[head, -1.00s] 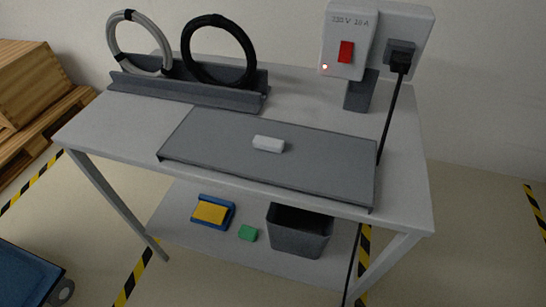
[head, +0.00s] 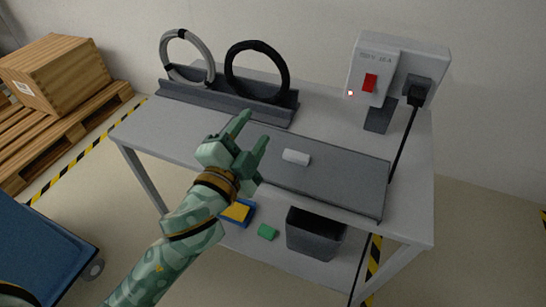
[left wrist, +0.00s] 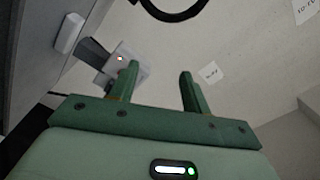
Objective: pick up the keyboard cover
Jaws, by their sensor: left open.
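The keyboard cover (head: 335,180) is a flat dark grey panel on the cart top (head: 150,125). It has a small pale block handle (head: 296,157) on its upper face. My left gripper (head: 250,130) is open and empty, its green fingers pointing up and right. In the head view it overlaps the left end of the cover and stands left of the handle. In the left wrist view the open fingers (left wrist: 160,90) have nothing between them, and the handle (left wrist: 69,33) shows at upper left. My right gripper is not in view.
A grey rack (head: 225,98) with a grey cable coil and a black coil (head: 285,75) stands behind the cover. A socket box (head: 372,70) with a red switch and black cable is at back right. A bin (head: 315,236) stands on the lower shelf.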

